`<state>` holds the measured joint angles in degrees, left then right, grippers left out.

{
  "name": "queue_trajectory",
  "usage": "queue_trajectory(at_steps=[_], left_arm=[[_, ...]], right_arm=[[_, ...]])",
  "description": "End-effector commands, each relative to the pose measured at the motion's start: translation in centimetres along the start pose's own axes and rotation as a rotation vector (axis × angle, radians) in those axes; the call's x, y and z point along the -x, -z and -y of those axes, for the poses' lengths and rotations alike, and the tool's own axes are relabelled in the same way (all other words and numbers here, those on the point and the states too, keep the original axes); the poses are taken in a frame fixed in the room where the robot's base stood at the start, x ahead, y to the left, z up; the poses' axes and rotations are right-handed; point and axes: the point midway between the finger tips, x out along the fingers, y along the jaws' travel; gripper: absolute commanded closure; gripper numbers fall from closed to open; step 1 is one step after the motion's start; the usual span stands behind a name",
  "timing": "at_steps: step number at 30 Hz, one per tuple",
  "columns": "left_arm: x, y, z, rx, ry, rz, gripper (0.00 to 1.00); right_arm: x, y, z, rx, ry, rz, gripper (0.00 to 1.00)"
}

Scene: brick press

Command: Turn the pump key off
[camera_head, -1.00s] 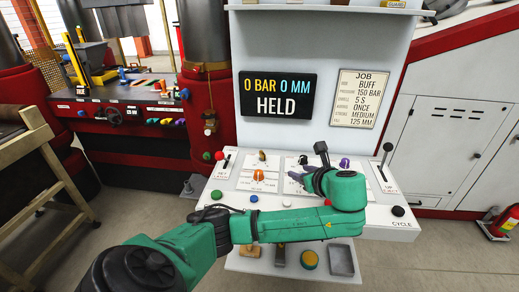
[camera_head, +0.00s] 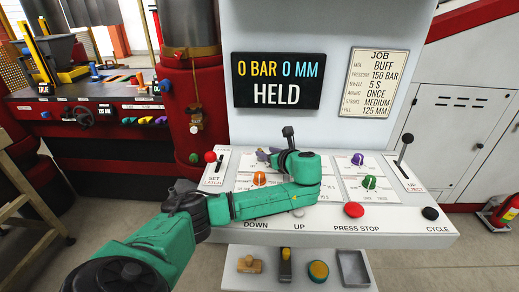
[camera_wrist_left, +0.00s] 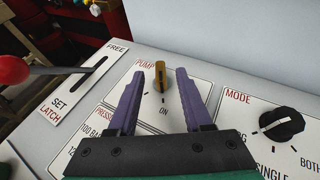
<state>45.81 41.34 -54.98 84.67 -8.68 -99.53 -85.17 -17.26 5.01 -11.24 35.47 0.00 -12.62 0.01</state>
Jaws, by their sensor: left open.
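The brass pump key (camera_wrist_left: 160,75) stands on the PUMP plate in the left wrist view. Its lower end points toward the ON mark. My left gripper (camera_wrist_left: 160,72) is open, with one purple finger on each side of the key and a visible gap to both. In the head view the left gripper (camera_head: 268,155) is over the back left of the sloped console, and it hides the key. My right gripper is not in view.
The red-knobbed SET LATCH lever (camera_head: 210,157) stands left of the gripper. An orange knob (camera_head: 259,179) is just in front, and the black MODE knob (camera_wrist_left: 282,125) is to the right. The screen (camera_head: 277,80) reads 0 BAR 0 MM HELD.

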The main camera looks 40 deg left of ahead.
Motion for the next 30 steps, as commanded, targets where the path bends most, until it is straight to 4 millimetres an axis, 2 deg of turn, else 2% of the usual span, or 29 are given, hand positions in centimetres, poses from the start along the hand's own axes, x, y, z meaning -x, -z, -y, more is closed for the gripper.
queue_trajectory(at_steps=[3, 7, 11, 17, 20, 21, 30], left_arm=[[-3.0, -0.1, -0.1, 0.0, -0.005, 0.0, 0.5], [-5.2, -0.1, 0.0, 0.0, -0.002, 0.001, 0.5], [-6.1, 0.0, 0.0, 0.001, 0.0, -0.001, 0.5], [-6.2, 0.0, 0.0, 0.001, 0.001, -0.001, 0.5], [-6.1, 0.0, 0.0, 0.001, 0.001, -0.001, 0.84], [-6.1, 0.0, 0.0, 0.001, 0.0, -0.001, 1.0], [-6.1, -0.1, 0.0, -0.003, 0.008, -0.001, 1.0]], right_arm=[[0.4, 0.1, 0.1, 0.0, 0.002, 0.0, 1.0], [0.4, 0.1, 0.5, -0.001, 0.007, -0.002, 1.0], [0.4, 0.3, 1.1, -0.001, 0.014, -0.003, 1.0], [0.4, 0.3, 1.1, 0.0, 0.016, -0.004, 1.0], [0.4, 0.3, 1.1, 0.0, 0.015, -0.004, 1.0], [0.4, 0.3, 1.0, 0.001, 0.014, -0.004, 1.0], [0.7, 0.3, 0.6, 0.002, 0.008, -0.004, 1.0]])
